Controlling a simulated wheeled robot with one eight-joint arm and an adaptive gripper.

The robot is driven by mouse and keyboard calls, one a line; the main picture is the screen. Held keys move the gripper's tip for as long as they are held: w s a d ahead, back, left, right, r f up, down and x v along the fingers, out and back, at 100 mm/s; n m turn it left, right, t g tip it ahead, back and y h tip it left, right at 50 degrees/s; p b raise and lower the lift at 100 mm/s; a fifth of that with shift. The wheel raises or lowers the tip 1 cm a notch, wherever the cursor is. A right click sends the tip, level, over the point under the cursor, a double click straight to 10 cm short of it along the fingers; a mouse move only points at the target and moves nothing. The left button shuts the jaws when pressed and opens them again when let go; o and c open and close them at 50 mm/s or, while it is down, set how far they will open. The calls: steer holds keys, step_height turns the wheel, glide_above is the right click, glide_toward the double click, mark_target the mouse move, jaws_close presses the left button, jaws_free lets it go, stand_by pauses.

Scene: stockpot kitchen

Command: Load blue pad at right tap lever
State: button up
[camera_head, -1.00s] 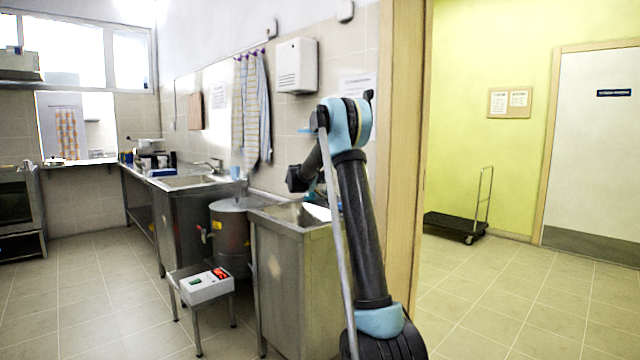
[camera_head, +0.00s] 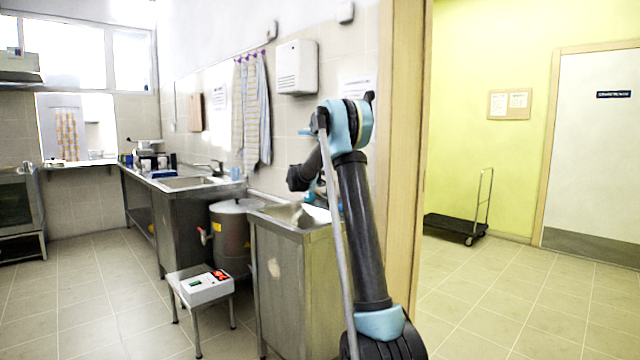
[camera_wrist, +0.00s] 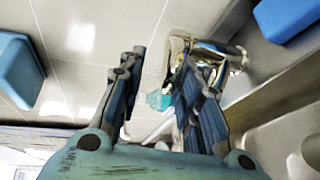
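In the wrist view, the metal tap (camera_wrist: 205,52) stands against the tiled wall, partly hidden behind the right finger of my gripper (camera_wrist: 160,62). My gripper's fingers are apart, one on each side of a small teal-blue piece (camera_wrist: 158,101) low in the gap. I cannot tell whether this piece is the blue pad at the right tap lever, or whether either finger touches the tap. In the head view, my gripper (camera_head: 308,206) is over the near sink (camera_head: 285,214), mostly hidden by my arm. The tap's levers are not clear there.
The wrist view shows a blue block (camera_wrist: 290,15) at upper right and a blue box-like thing (camera_wrist: 18,75) at left. In the head view, a steel pot (camera_head: 230,235) stands beside the near sink. A low stool (camera_head: 215,300) bears a white device (camera_head: 205,287). The wall is close behind the sink.

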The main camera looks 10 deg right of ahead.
steer(key=shift+s+a, duration=0.1)
steer(key=v, duration=1.1)
steer(key=shift+s+a, duration=0.2)
steer(key=shift+s, duration=0.05)
steer(key=shift+s, duration=0.1)
